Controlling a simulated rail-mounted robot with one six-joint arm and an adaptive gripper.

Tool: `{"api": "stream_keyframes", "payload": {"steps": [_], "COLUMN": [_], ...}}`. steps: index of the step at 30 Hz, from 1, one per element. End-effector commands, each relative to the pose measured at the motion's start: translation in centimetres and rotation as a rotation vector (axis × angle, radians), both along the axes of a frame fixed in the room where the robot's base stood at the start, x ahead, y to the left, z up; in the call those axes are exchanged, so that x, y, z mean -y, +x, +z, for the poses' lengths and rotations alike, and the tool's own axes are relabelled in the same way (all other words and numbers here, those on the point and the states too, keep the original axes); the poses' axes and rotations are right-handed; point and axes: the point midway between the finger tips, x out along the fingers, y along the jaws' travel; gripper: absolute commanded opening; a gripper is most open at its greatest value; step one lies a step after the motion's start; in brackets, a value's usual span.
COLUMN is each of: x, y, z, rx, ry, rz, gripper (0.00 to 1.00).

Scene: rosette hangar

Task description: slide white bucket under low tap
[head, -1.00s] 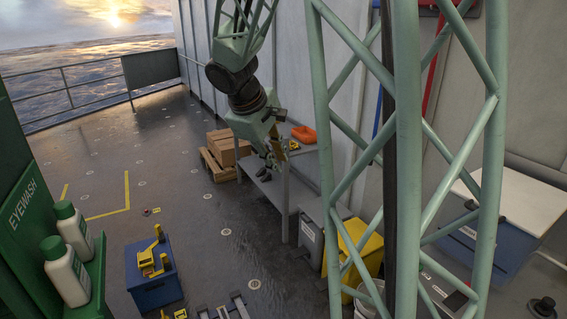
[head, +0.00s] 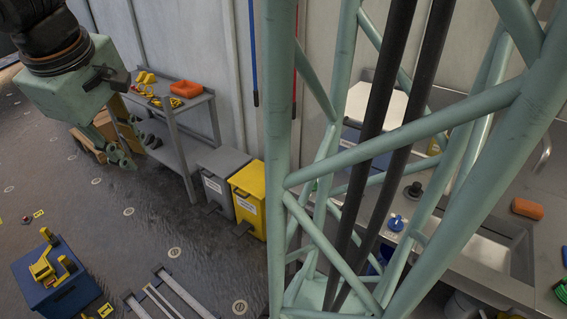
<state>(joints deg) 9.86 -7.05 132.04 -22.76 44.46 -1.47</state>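A pale round rim, which looks like the white bucket (head: 460,305), shows at the bottom right below the steel sink counter; most of it is cut off by the frame edge. A curved metal spout (head: 543,156) rises at the right edge by the sink. I cannot make out a separate low tap. My gripper (head: 122,165) hangs at the upper left in front of the grey shelf, far from the bucket. It holds nothing that I can see, and its finger gap is too small to judge.
A yellow bin (head: 249,197) and a grey bin (head: 219,186) stand by the wall. The grey shelf (head: 175,110) holds an orange tray (head: 187,89). My green lattice column blocks much of the middle. The sink (head: 490,250) is at right.

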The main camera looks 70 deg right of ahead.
Motion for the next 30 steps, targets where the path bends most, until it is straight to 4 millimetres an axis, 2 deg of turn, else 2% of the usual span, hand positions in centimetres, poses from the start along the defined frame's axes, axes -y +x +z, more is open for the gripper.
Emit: {"api": "stream_keyframes", "payload": {"steps": [1,18,30], "x": [-0.2,-9.2,-14.6], "y": [-1.9,-10.4,-16.2], "z": [3.2,3.3,2.6], "rx": [0.077,0.144,0.18], "ry": [0.0,0.163,0.284], "rz": [-0.022,-0.05,-0.056], "gripper": [0.17,0.17,0.17]}}
